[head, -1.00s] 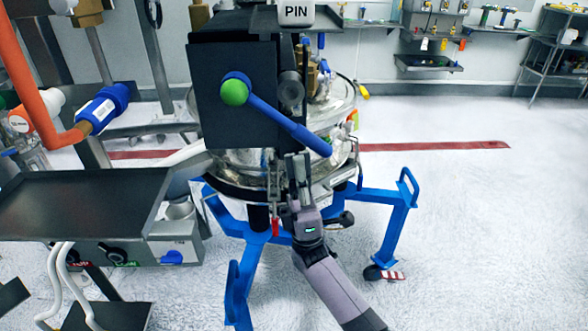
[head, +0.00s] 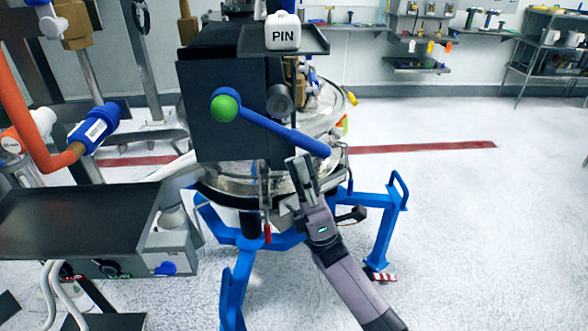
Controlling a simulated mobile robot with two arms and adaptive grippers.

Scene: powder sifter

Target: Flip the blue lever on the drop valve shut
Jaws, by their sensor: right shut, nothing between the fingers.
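The blue lever (head: 275,130) is mounted on the front of a black box (head: 200,145), with a green round cap (head: 225,107) at its pivot. It slants from the pivot down to the right, ending at a rounded tip. My right gripper (head: 299,160) is shut and empty. Its fingertips are just below and left of the lever's tip in the picture; I cannot tell whether they touch it. My left gripper is not in view.
A white block marked PIN (head: 283,32) sits on a small dark shelf above the box. A dark tray (head: 75,215) is at the left, near an orange pipe (head: 22,120). The floor at right is open.

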